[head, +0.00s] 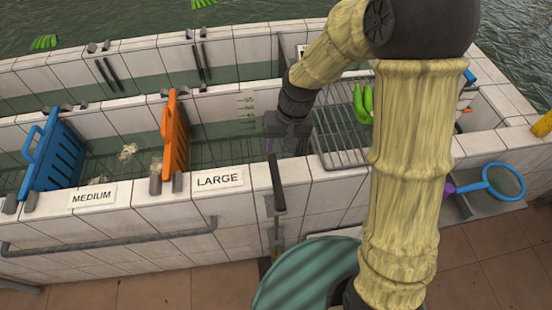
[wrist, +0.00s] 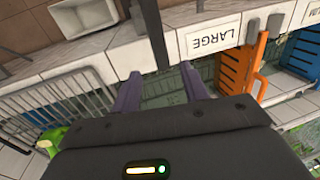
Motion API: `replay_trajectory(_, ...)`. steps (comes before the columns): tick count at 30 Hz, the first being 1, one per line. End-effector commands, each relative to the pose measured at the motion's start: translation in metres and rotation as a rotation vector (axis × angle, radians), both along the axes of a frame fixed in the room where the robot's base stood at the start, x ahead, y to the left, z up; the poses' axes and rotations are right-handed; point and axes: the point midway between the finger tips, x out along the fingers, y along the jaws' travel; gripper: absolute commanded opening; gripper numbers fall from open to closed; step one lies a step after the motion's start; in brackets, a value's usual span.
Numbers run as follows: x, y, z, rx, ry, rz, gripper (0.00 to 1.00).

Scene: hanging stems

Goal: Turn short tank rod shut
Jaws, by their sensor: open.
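A dark rod (head: 277,184) stands at the front wall of the tiled tank, right of the LARGE label. It also shows in the wrist view (wrist: 155,35), reaching over the wall's top edge. I cannot tell for sure whether this is the short tank rod. My gripper (head: 287,140) hangs over the tank just behind the wall, its fingers pointing down. In the wrist view my gripper (wrist: 163,85) is open and empty. The rod's end lies ahead of the gap between the fingers, apparently apart from them.
An orange divider (head: 175,135) and a blue divider (head: 55,155) stand in the tank. A wire rack (head: 335,130) with green produce (head: 363,103) is right of my gripper. A rail (head: 110,240) runs along the front wall. A blue-rimmed net (head: 503,182) is at right.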

Motion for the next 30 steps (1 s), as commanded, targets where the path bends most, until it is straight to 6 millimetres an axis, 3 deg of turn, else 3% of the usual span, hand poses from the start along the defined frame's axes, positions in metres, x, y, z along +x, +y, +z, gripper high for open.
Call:
replay_trajectory(15, -0.003, 0.011, -0.069, -0.001, 0.002, -0.005, 0.44)
replay_trajectory(27, -0.003, 0.013, -0.078, 0.000, -0.001, -0.004, 0.44)
replay_trajectory(28, -0.003, 0.013, -0.078, 0.000, -0.001, -0.004, 0.42)
replay_trajectory(30, -0.003, 0.013, -0.078, 0.000, -0.001, -0.004, 0.29)
